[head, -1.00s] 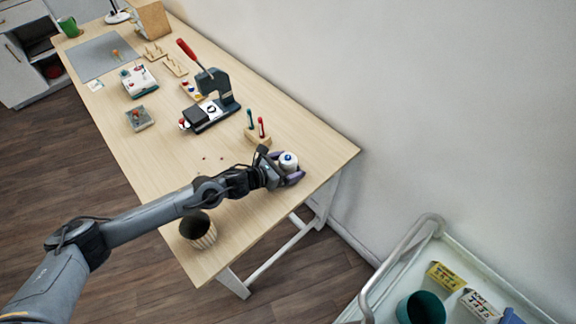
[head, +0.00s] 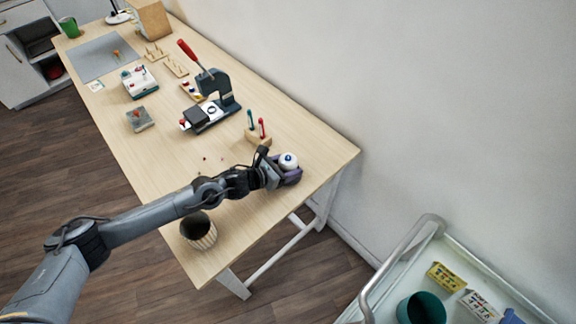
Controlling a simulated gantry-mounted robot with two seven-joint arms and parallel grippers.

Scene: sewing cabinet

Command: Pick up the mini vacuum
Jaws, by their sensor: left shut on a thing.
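The mini vacuum (head: 288,160) is a small round white thing with a blue dot on top, near the right end of the wooden table. My left gripper (head: 287,173) reaches it from the left with purple-grey fingers. It is shut on the mini vacuum, with the fingers around its lower part. I cannot tell whether the vacuum is touching the table or just above it. My right gripper is not in view.
A wooden block with pens (head: 258,135) stands just behind the gripper. A ribbed cup (head: 199,236) stands at the near edge below my forearm. A press with a red handle (head: 212,100) is farther back. A white cart (head: 400,262) is at lower right.

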